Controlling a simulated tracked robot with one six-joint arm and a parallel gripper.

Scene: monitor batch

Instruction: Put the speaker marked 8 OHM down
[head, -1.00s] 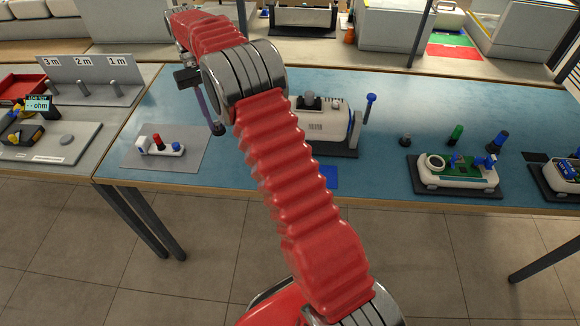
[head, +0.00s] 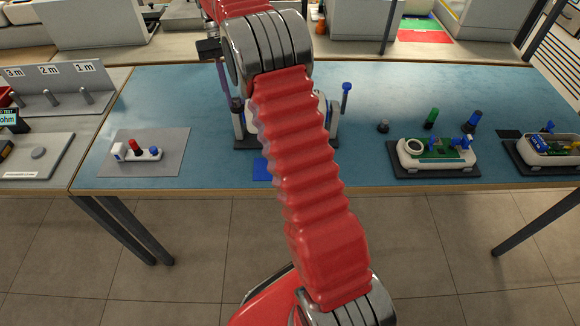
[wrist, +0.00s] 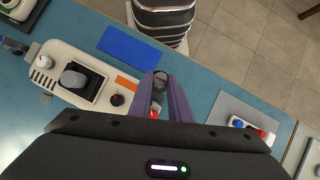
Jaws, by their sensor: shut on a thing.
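In the wrist view my gripper (wrist: 160,80) is shut on a small dark grey, round thing (wrist: 160,84) between its purple fingers, with a bit of red showing lower between them. The held thing is above the blue table, beside a white unit (wrist: 48,62) with a grey knob, an orange strip and a black knob. The white unit is mostly behind my arm.
A blue pad (wrist: 130,46) lies in front of the unit. A grey mat (head: 172,140) with a small white, red and blue part is at left. Opened units (head: 437,155) on dark bases stand at right. The blue table (head: 365,165) is bare between.

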